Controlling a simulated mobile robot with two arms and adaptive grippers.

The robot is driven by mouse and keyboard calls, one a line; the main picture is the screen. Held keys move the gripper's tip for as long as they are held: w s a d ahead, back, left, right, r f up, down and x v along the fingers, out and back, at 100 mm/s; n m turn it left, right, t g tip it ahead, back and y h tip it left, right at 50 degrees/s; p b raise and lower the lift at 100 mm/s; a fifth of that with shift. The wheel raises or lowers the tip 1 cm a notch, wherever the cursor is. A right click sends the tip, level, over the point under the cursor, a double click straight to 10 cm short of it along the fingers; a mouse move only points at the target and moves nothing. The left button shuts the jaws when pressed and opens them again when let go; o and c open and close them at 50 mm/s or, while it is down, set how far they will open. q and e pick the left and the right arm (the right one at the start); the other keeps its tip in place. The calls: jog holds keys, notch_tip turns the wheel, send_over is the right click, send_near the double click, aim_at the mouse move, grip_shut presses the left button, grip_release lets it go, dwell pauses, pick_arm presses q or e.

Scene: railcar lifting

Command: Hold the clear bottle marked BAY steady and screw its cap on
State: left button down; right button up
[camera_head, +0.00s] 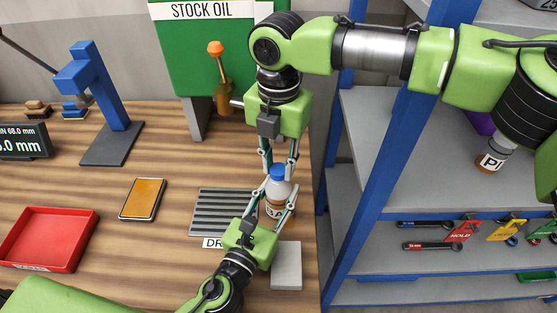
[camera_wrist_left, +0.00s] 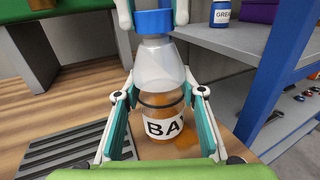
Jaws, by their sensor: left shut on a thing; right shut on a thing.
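The clear bottle (camera_wrist_left: 162,98) marked "BA", with the rest of its label hidden, stands upright on the wooden bench with amber liquid inside. It also shows in the head view (camera_head: 275,205). Its blue cap (camera_wrist_left: 154,21) sits at the bottle's mouth; I cannot tell how tight it is. My left gripper (camera_wrist_left: 160,110) is shut on the bottle's body from the near side. My right gripper (camera_head: 278,168) points down from above and is shut on the cap. In the left wrist view its fingertips show on both sides of the cap.
A ribbed grey drain mat (camera_head: 222,211) lies left of the bottle, and a pale grey block (camera_head: 287,265) lies near it at the bench's right edge. A green stock oil stand (camera_head: 208,55) is behind. A blue-framed shelf (camera_head: 375,165) stands right. An amber patch (camera_wrist_left: 190,138) shows by the bottle.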

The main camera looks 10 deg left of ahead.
jog(key=shift+f, duration=0.2)
jog(key=o, duration=0.8)
jog(key=shift+c, duration=0.2)
jog(key=shift+r, duration=2.3)
jog(key=shift+c, duration=0.3)
